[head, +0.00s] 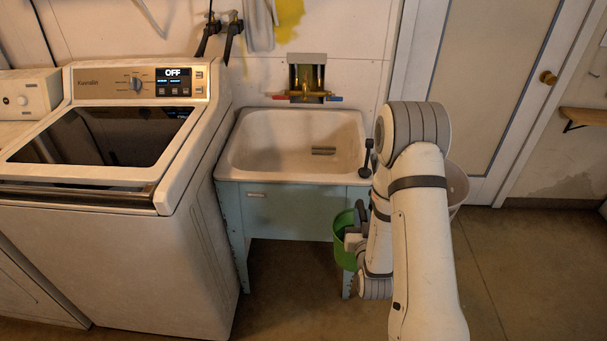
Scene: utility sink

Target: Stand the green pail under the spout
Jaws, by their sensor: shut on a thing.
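The green pail (344,229) is in front of the sink's cabinet, low at its right side and below the rim. My gripper (354,235) is at the pail's right side and is shut on it. My arm hides the pail's right part, and I cannot make out the fingertips clearly. The brass spout (312,94), with a red and a blue handle, is on the wall above the back of the sink. The sink basin (275,150) below it looks empty, apart from a small dark slotted patch at its back right.
A washing machine (130,200) stands close against the sink's left. A dark upright object (367,160) is at the sink's right rim. A pale bin (458,187) is partly hidden behind my arm. The floor (285,285) below the sink front is clear.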

